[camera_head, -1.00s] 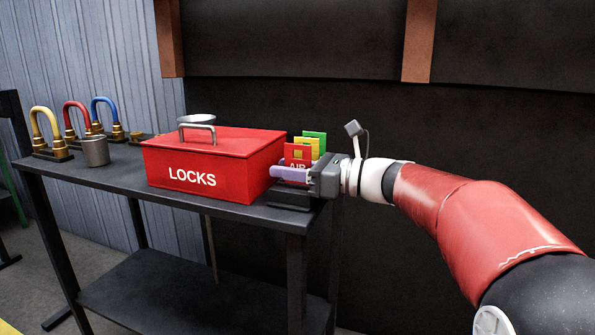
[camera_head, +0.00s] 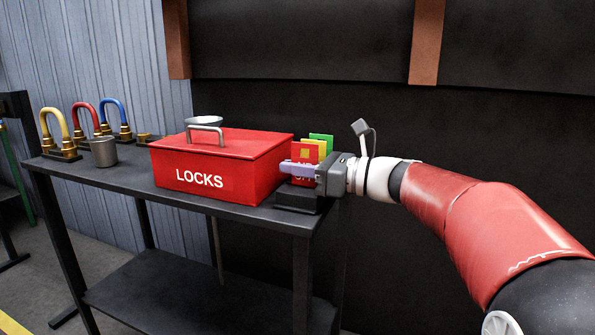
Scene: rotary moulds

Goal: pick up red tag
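The red tag (camera_head: 305,155) stands upright at the front of a dark holder (camera_head: 297,199) at the right end of the table. Yellow and green tags stand behind it. White lettering on the red tag is partly covered by my gripper. My gripper (camera_head: 290,168) reaches in from the right, with its pale purple fingers pointing left across the red tag's front. From this side view I cannot tell whether the fingers are apart or closed on the tag.
A red LOCKS box (camera_head: 212,178) with a metal handle stands just left of the tags, close to the fingertips. A metal cup (camera_head: 103,152) and yellow, red and blue hooped fittings are farther left. A dark wall stands behind.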

